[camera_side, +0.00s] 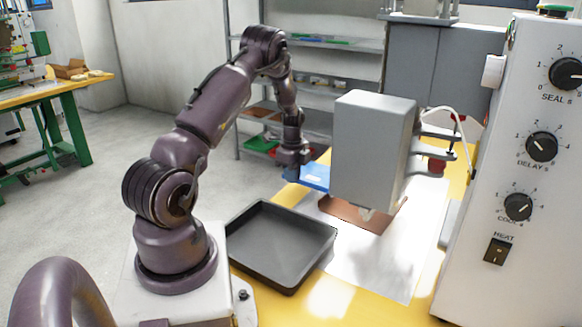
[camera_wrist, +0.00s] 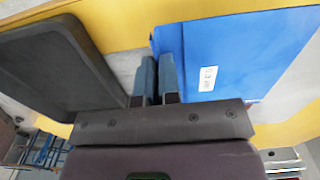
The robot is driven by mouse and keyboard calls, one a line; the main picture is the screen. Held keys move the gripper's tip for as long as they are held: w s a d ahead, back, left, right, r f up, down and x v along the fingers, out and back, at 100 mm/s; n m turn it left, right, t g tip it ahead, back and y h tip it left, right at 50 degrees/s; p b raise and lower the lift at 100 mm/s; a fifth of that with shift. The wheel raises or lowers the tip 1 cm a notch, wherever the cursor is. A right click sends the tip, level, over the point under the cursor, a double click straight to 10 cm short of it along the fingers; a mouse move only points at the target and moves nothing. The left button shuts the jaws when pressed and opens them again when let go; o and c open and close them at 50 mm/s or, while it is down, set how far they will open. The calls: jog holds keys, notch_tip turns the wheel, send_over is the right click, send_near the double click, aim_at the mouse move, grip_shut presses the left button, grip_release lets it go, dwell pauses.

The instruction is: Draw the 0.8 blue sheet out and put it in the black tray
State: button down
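The blue sheet (camera_side: 315,176) lies left of the grey press head in the side view, with part of it hidden behind that head. In the wrist view the blue sheet (camera_wrist: 240,50) fills the right half and bears a small white label, too blurred to read. My gripper (camera_side: 293,165) is at the sheet's left end. In the wrist view my gripper (camera_wrist: 157,75) has its two fingers close together with a narrow gap, at the sheet's left edge. I cannot tell whether they hold the edge. The black tray (camera_side: 326,248) is empty; its rim shows left in the wrist view (camera_wrist: 82,45).
The grey press head (camera_side: 370,150) stands right of my gripper, above a brown plate (camera_side: 345,211) on a pale sheet. The white control cabinet (camera_side: 520,150) bounds the right side. Bare yellow table (camera_side: 370,308) shows in front; grey shelves stand behind.

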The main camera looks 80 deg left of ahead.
notch_tip(320, 180, down, 2)
jog(key=shift+a+f, duration=0.15)
jog(key=shift+f, duration=0.05)
jog(key=s+a, duration=1.1)
jog(key=s, duration=0.1)
jog(key=shift+a, duration=0.4)
dwell(0.3)
